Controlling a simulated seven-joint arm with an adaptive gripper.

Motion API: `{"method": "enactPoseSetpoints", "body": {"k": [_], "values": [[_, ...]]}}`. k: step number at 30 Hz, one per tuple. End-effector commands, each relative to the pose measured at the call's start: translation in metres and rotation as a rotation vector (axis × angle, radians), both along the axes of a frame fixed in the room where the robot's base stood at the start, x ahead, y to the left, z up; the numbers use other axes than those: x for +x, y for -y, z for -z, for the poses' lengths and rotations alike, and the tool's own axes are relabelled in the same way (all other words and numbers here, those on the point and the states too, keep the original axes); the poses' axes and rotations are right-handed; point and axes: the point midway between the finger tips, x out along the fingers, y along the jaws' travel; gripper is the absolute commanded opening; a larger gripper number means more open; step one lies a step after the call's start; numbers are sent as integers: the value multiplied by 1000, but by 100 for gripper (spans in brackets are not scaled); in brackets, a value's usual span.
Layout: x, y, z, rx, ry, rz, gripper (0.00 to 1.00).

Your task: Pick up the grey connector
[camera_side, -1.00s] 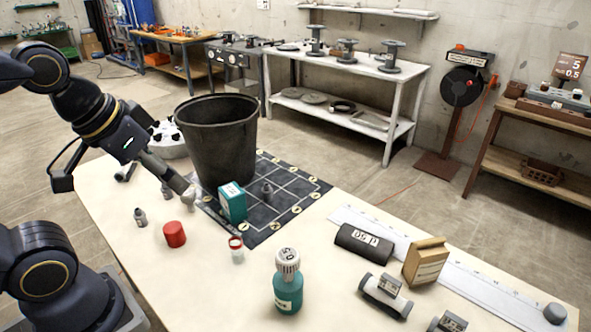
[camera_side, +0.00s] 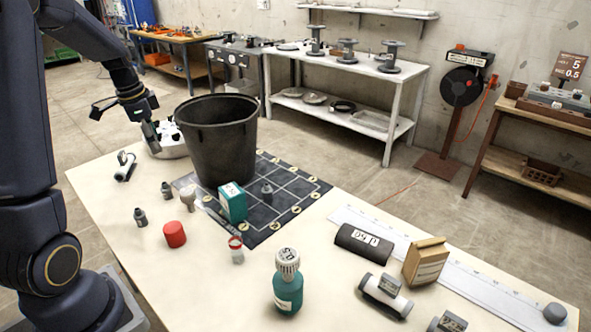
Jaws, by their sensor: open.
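Several small grey fittings that could be the grey connector stand on the table: one (camera_side: 140,217) near the left edge, one (camera_side: 167,190) behind it, and one (camera_side: 267,190) on the dark gridded mat (camera_side: 290,205). A paler piece (camera_side: 187,192) stands at the mat's left edge. I cannot tell which of these the task means. My gripper (camera_side: 152,146) is open, pointing down at the far left, by a white round container (camera_side: 170,142) with black spots. It is apart from the small fittings. Its fingers are small and partly merge with the container behind.
A tall black bin (camera_side: 218,140) stands beside my gripper. A teal box (camera_side: 232,202), red cylinder (camera_side: 174,234), red-capped jar (camera_side: 236,250) and teal bottle (camera_side: 288,282) stand nearer. A dark-and-pale tube (camera_side: 125,167) lies at the left. The table's front left is clear.

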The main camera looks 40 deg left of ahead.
Motion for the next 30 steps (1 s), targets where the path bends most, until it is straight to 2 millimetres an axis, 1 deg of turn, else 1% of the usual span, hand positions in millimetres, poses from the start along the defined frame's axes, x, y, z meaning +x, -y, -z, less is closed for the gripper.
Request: {"method": "enactPoseSetpoints", "body": {"k": [1,3,6,9,11,13,21,24,27,30], "values": [[-18,-25,24,-23,-48,-65,66],[-40,-48,49,-49,-94,-139,66],[-68,-63,76,-85,-146,-209,66],[-84,-68,90,-107,-168,-245,66],[-86,-68,96,-109,-167,-250,66],[-86,-68,108,-110,-167,-250,66],[-86,-67,172,-109,-168,-249,66],[-85,-67,189,-108,-167,-249,66],[-85,-67,199,-107,-166,-248,66],[-85,-67,205,-105,-165,-248,66]]}}
